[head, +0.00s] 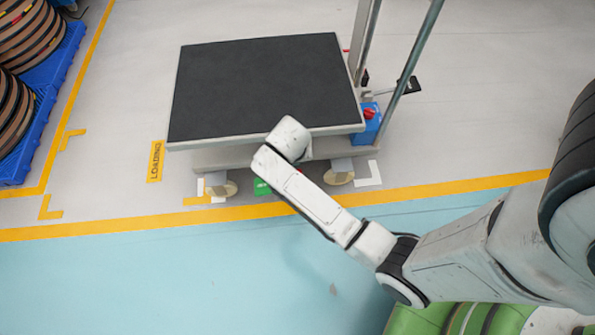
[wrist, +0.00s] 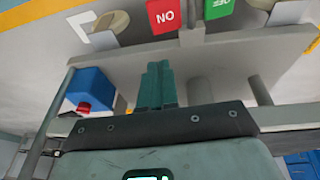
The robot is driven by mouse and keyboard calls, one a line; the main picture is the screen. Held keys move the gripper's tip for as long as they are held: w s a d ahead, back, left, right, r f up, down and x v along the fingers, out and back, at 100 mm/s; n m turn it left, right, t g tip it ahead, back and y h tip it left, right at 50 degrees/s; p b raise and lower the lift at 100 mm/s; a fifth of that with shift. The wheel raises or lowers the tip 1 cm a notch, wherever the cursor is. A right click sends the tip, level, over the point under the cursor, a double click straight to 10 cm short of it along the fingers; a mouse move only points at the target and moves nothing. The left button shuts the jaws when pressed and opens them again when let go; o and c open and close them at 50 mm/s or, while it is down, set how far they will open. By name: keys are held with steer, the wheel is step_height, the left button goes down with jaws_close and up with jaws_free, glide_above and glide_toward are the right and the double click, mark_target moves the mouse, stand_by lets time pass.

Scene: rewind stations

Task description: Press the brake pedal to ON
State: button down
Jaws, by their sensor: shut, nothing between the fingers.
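The red brake pedal (wrist: 163,27), whose label reads ON when turned over, shows at the top of the wrist view, beside the green pedal (wrist: 217,10). They sit at the edge of a grey beam of the cart. The green pedal also shows low on the cart in the head view (head: 262,187); there my arm covers most of the red one. My gripper (wrist: 155,68) is shut and empty, its teal fingers pointing toward the beam, short of the red pedal in the picture. In the head view my arm hides the gripper.
The cart has a black top (head: 265,85), upright posts and a blue box (head: 367,123) with a red knob. Caster wheels (head: 222,189) stand near the yellow floor line. Blue pallets with reels (head: 38,130) are at far left.

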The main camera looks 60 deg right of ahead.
steer(key=b+x, duration=0.2)
steer(key=x, duration=0.2)
steer(key=b+x, duration=0.3)
steer(key=x, duration=0.1)
steer(key=b+x, duration=0.2)
steer(key=x, duration=0.3)
steer(key=shift+s+a, duration=0.2)
steer(key=shift+s, duration=0.2)
steer(key=shift+s+f+b, duration=0.1)
steer(key=shift+f+b, duration=0.45)
steer(key=shift+d, duration=0.1)
steer(key=shift+s, duration=0.1)
